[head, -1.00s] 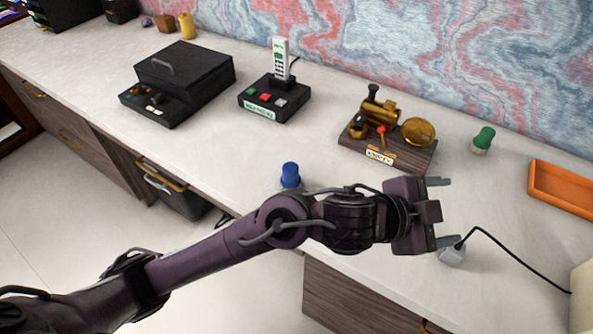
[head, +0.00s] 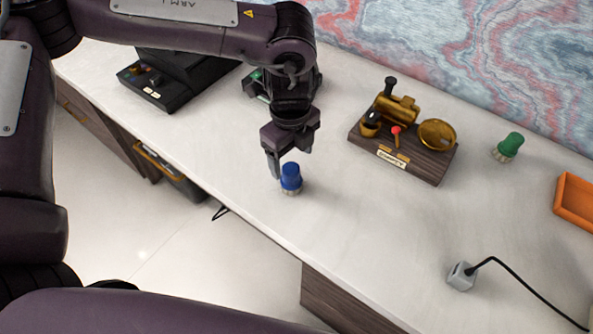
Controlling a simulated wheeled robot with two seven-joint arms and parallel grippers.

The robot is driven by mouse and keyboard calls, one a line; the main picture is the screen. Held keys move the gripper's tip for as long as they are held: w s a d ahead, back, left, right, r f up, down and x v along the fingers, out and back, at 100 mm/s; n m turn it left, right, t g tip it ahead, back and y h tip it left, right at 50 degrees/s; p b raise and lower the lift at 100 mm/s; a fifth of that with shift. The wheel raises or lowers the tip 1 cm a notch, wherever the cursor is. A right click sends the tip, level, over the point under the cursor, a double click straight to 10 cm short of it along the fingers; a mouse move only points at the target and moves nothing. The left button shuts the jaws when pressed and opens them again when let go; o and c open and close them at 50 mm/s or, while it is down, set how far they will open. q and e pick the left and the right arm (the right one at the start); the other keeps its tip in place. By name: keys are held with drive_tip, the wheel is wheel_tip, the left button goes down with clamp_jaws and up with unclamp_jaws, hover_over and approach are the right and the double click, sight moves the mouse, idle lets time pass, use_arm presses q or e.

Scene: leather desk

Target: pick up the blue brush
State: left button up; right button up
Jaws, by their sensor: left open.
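The blue brush (head: 291,177) stands upright on the desk near its front edge, with a blue handle on top and a pale base below. My left gripper (head: 284,164) points down right at the brush from behind and above. One finger shows just left of the blue handle; the other finger is mostly hidden. The jaws are open, and I cannot tell whether they touch the brush. My right gripper is not in view.
A brass device on a wooden base (head: 405,140), a green brush (head: 509,145) and an orange tray (head: 575,203) stand to the right. A grey block with a black cable (head: 461,276) lies front right. A black box (head: 165,88) is at left. The desk right of the blue brush is clear.

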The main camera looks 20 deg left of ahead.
sight(291, 167)
use_arm(q)
drive_tip(key=shift+w+a, duration=0.1)
drive_tip(key=shift+a, duration=0.25)
drive_tip(key=shift+f, duration=0.35)
drive_tip(key=f, duration=0.5)
drive_tip(key=shift+s+d+f+p, duration=0.25)
drive_tip(key=shift+s+p, duration=0.1)
drive_tip(key=shift+p, duration=0.05)
drive_tip(key=shift+f, duration=0.6)
drive_tip(key=c, duration=1.1)
drive_tip(key=shift+r, duration=0.1)
